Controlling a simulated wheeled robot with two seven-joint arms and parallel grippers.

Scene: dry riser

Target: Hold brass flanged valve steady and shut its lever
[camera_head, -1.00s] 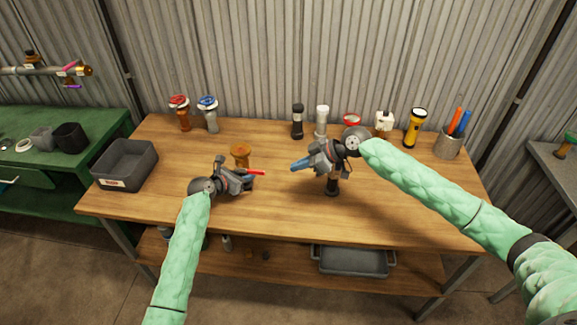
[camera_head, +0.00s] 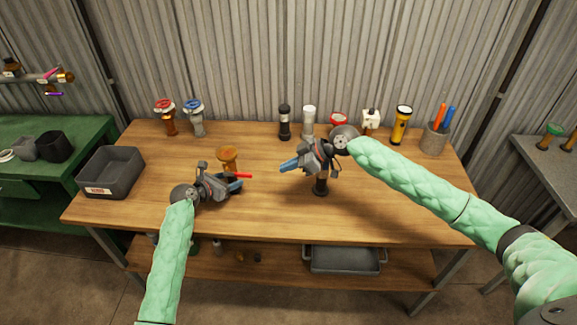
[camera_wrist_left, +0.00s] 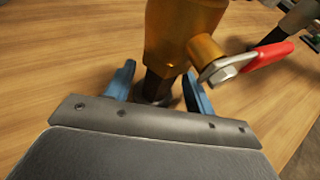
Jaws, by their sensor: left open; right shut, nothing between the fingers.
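The brass flanged valve (camera_head: 228,155) stands upright on the bench, its round flange on top. Its red lever (camera_head: 243,175) sticks out sideways to the right, across the body. In the left wrist view the brass body (camera_wrist_left: 180,30) and the lever's red grip (camera_wrist_left: 268,56) are close up. My left gripper (camera_head: 238,182) is open, with its blue fingers on either side of the dark lower stem (camera_wrist_left: 158,86); contact cannot be told. My right gripper (camera_head: 285,167) is shut and empty, right of the valve and apart from it, pointing left.
A grey bin (camera_head: 112,172) is at the bench's left end. Red-topped (camera_head: 166,117) and blue-topped (camera_head: 195,118) fittings, a yellow flashlight (camera_head: 402,125) and a pen cup (camera_head: 434,140) line the back. The front middle is clear.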

